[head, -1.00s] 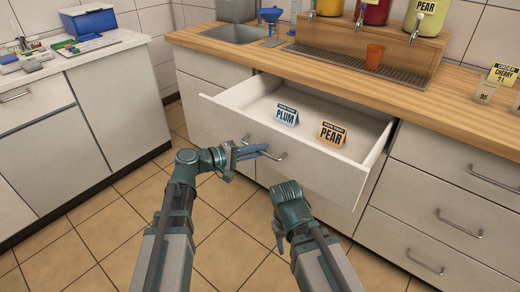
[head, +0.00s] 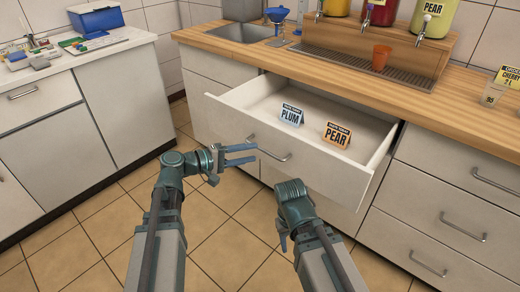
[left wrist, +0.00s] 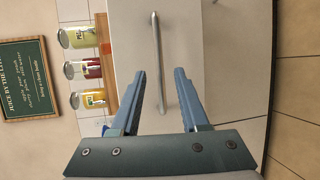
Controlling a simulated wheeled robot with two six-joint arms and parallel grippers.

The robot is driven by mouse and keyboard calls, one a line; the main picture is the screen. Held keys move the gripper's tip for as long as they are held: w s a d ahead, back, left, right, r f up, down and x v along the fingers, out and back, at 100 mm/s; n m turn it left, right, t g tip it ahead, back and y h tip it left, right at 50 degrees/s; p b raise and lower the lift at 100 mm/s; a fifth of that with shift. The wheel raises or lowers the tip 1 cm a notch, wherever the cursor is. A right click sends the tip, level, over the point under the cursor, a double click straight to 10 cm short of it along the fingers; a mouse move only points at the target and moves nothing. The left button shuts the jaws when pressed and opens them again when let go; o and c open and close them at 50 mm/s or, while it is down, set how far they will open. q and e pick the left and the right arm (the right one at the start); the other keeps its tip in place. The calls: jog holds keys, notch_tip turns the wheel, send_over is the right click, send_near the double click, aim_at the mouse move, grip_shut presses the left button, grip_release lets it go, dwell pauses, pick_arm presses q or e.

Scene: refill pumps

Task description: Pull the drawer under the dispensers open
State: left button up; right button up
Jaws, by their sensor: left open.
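The white drawer (head: 290,165) under the dispensers stands well open. A blue PLUM card (head: 291,115) and an orange PEAR card (head: 336,135) stand inside it. Its bar handle (head: 268,149) is on the drawer front. My left gripper (head: 254,153) is open and empty, just left of the handle and apart from it. In the left wrist view the handle (left wrist: 158,62) shows beyond and between the open fingers (left wrist: 160,100). My right gripper (head: 282,238) points down in front of the drawer; its fingers are mostly hidden.
Above the drawer, the wooden counter (head: 240,55) carries yellow, red (head: 379,12) and green dispensers (head: 432,18), with an orange cup (head: 381,57) below them. A white side counter (head: 90,100) stands left. Tiled floor (head: 110,220) is clear.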

pick_arm(q)
jog(key=p+v, duration=0.1)
jog(key=v, duration=0.7)
jog(key=shift+a, duration=0.15)
jog(key=shift+s+r, duration=0.1)
jog(key=shift+s, duration=0.05)
jog(key=s+d+m+g+y+p, duration=0.3)
jog(key=s+d+m+g+p, duration=0.15)
jog(key=d+p, duration=0.4)
jog(key=s+r+m+g+y+p, duration=0.2)
jog(key=s+r+m+y+p, duration=0.1)
jog(key=y+p, duration=0.3)
jog(key=s+d+r+m+g+y+p, duration=0.1)
jog(key=s+r+m+g+y+p, duration=0.1)
jog(key=s+y+p, duration=0.4)
notch_tip(320, 180, up, 2)
jog(key=m+p, duration=0.1)
jog(key=p, duration=0.4)
jog(key=shift+s+r, duration=0.2)
jog(key=shift+s, duration=0.15)
